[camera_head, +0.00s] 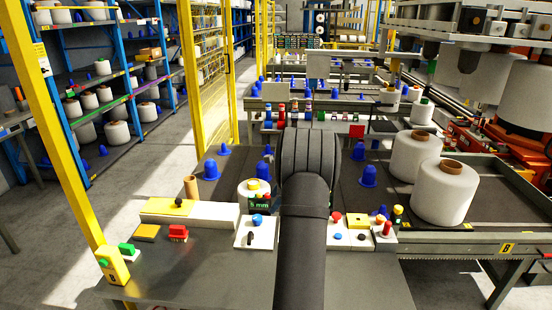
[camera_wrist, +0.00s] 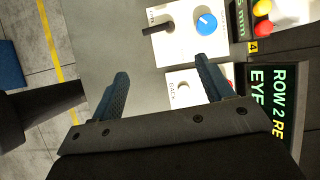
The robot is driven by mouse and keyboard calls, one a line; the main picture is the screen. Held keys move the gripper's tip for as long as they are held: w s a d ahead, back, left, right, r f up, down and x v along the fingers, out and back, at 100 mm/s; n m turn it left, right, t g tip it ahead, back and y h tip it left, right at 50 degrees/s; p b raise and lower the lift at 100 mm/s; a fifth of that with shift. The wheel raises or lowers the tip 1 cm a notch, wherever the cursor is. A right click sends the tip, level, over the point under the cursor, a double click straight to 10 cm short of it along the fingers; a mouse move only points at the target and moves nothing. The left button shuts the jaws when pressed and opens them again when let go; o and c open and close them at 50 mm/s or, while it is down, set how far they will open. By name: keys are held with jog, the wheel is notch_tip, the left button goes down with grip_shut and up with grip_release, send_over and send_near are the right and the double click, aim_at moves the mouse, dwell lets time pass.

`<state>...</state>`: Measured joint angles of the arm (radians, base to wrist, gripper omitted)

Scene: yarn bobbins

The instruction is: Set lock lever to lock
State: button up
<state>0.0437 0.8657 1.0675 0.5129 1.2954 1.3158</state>
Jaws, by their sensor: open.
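A white panel (camera_wrist: 188,42) with a small black lever (camera_wrist: 157,28) and a round blue knob (camera_wrist: 207,23) shows at the top of the wrist view. The lever lies nearly level across that picture; its label is too small to read surely, so I cannot tell its setting. In the head view the black lever (camera_head: 249,239) stands on the white panel (camera_head: 266,238) just left of my arm. My gripper (camera_wrist: 160,68) is open and empty, its two dark blue fingers spread apart. The lever is beyond the fingertips, apart from them.
A second white panel marked BACK (camera_wrist: 181,78) lies partly behind the right finger. A display with green letters (camera_wrist: 276,105) is at the right. Red and yellow buttons (camera_wrist: 263,18) stand nearby. Yarn bobbins (camera_head: 445,192) and blue cones (camera_head: 368,176) stand farther back. Bare grey table lies in front.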

jog(key=c, duration=0.4)
jog(key=shift+s+a+f, duration=0.2)
jog(key=shift+a+f, duration=0.05)
jog(key=shift+a, duration=0.1)
jog(key=c, duration=0.3)
jog(key=a, duration=0.1)
jog(key=s+a+f+n+h, duration=0.1)
jog(key=f+n+h, duration=0.1)
jog(key=shift+s+a+g, duration=0.25)
jog(key=shift+a+g, duration=0.15)
jog(key=c, duration=0.7)
jog(key=s+a+f+n+h, duration=0.1)
jog(key=a+n, duration=0.1)
jog(key=s+a+f+n+h, duration=0.1)
jog(key=a+n+h, duration=0.1)
jog(key=s+a+f+n+h, duration=0.1)
jog(key=a+f+n+h, duration=0.1)
jog(key=shift+s+a+t, duration=0.3)
jog(key=shift+s+a, duration=0.05)
grip_shut()
jog(key=s+a+n+t+h, duration=0.2)
jog(key=a+n+t, duration=0.3)
jog(key=a+n, duration=0.4)
jog(key=shift+s+a+h, duration=0.35)
jog(key=shift+a+h, duration=0.35)
jog(key=shift+h, duration=0.1)
